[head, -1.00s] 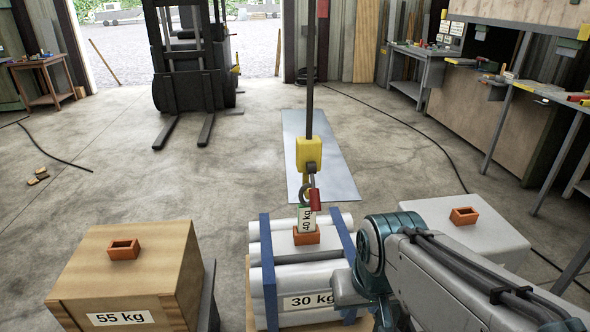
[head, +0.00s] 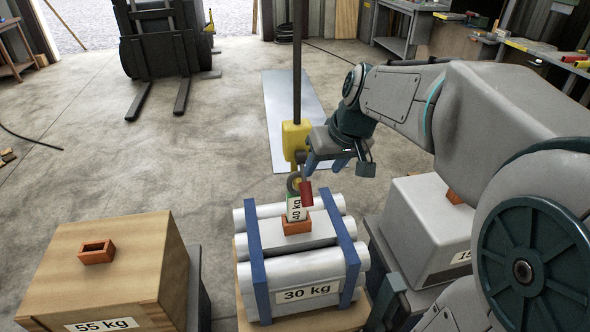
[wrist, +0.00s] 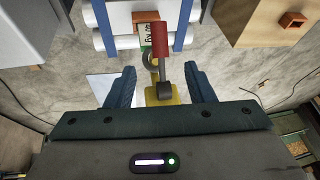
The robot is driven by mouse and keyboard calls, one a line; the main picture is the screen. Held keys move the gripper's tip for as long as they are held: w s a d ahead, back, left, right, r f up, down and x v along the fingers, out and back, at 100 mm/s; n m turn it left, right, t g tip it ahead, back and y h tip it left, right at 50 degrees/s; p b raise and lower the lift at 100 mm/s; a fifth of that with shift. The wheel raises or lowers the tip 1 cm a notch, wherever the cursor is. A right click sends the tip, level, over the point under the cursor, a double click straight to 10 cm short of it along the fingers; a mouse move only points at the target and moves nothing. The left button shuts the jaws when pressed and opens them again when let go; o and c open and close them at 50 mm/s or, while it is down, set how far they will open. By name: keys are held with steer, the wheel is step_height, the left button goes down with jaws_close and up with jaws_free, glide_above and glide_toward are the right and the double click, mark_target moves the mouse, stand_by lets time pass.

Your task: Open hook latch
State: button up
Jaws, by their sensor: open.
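A yellow hook block (head: 296,139) hangs from a dark pole, with a grey hook (head: 293,184) below it. A red latch handle (head: 306,194) sits at the hook, beside a tag reading 40 kg (head: 294,208) on the pipe bundle's orange socket. My gripper (head: 331,166) is at the right of the hook block, above the red handle. In the wrist view my gripper (wrist: 159,88) has two blue fingers apart, with the yellow block and grey latch arm between them in the picture. The red handle (wrist: 159,39) lies beyond the fingertips. I cannot tell any contact.
The pipe bundle marked 30 kg (head: 304,267) is strapped in blue below the hook. A wooden box marked 55 kg (head: 120,264) stands left, a grey block (head: 425,222) right. A forklift (head: 160,45) stands behind; open floor lies between.

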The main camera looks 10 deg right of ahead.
mark_target(309, 191)
steer(key=x, duration=1.3)
steer(key=shift+w+f, duration=0.15)
steer(key=shift+f, duration=0.1)
jaws_close()
steer(key=shift+d+r, duration=0.1)
steer(key=shift+r, duration=0.05)
